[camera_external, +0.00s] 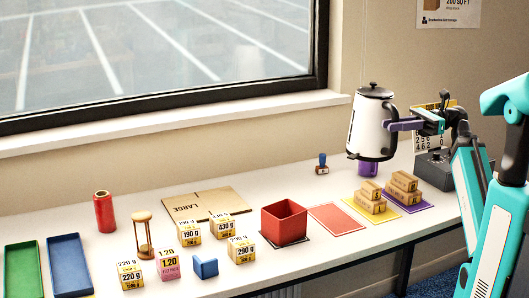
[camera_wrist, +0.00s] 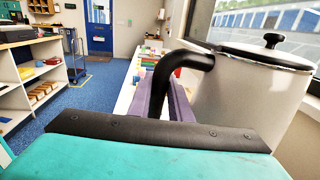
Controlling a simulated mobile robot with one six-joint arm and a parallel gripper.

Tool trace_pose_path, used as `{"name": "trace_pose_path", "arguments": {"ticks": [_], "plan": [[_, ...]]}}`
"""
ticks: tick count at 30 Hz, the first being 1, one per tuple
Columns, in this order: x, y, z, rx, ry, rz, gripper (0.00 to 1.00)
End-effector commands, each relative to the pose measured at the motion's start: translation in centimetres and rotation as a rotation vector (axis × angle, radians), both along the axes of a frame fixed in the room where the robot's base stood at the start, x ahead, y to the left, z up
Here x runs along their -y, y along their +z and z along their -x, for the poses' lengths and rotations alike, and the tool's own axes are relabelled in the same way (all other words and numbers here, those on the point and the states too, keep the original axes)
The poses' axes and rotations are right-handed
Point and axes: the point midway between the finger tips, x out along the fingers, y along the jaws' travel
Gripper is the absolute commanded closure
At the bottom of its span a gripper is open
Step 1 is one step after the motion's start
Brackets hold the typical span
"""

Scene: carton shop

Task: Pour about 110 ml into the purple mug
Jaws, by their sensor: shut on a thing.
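A white kettle (camera_external: 366,128) with a black lid and base hangs above the table at the back right, close to upright. It also fills the right of the wrist view (camera_wrist: 235,105). My gripper (camera_external: 393,125) has its purple fingers shut on the kettle's black handle (camera_wrist: 187,62); the fingers (camera_wrist: 165,97) show in the wrist view. The purple mug (camera_external: 368,168) stands on the table just below the kettle. The kettle hides its upper part, so its rim and contents cannot be seen. No stream of liquid is visible.
A stamp (camera_external: 321,165) stands left of the mug. Small cartons lie on a yellow mat (camera_external: 373,216) and a purple mat (camera_external: 425,207) in front. A black device (camera_external: 433,168) is at the right. A red box (camera_external: 284,222) and weighted blocks stand further left.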

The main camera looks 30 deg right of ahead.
Motion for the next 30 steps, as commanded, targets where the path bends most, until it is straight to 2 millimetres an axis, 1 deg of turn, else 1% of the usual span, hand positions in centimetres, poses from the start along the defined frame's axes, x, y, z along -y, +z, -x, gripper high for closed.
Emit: {"name": "trace_pose_path", "arguments": {"ticks": [21,30], "plan": [[2.9,-2.7,2.2,0.007,-0.103,-0.005,1.0],[4.0,-3.9,2.6,0.004,-0.137,-0.005,1.0]]}}
